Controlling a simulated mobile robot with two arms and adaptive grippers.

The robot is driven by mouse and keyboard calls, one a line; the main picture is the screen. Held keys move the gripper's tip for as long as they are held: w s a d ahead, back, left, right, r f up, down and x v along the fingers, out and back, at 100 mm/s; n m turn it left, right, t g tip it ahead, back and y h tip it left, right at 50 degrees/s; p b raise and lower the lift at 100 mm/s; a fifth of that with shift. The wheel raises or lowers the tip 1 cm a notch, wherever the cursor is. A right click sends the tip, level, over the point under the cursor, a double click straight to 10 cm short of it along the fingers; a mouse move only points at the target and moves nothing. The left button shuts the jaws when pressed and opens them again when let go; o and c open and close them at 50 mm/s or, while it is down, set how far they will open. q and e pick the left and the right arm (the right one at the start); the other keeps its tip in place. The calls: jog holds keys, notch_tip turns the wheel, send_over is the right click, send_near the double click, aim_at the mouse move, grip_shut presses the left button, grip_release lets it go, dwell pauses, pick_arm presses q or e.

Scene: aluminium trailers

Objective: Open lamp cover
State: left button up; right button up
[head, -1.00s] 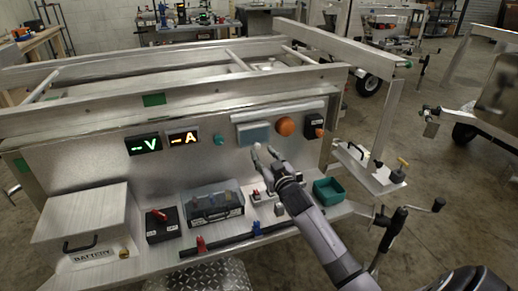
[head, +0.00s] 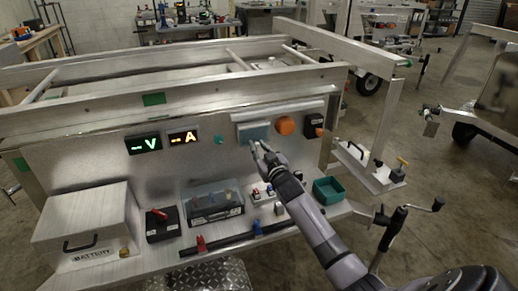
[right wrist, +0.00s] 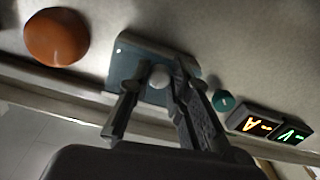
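The lamp cover (head: 254,131) is a teal-grey plate on the upright metal panel, under a pale metal strip. In the right wrist view the cover (right wrist: 124,60) has a small round white knob (right wrist: 160,76). My right gripper (head: 257,146) is at the cover's lower edge. In the wrist view its two fingers (right wrist: 162,68) are parted, one on each side of the knob. The gripper looks open; I cannot tell whether a finger touches the knob. The cover looks closed against the panel. My left gripper is not in view.
An orange dome (head: 285,126) and a dark switch box (head: 314,126) sit right of the cover. A teal button (head: 219,140) and two lit displays (head: 144,144) are to its left. The shelf below holds a clear-lidded case (head: 214,204), a battery box (head: 88,225) and a green tray (head: 328,190).

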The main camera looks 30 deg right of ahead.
grip_shut()
dwell(0.3)
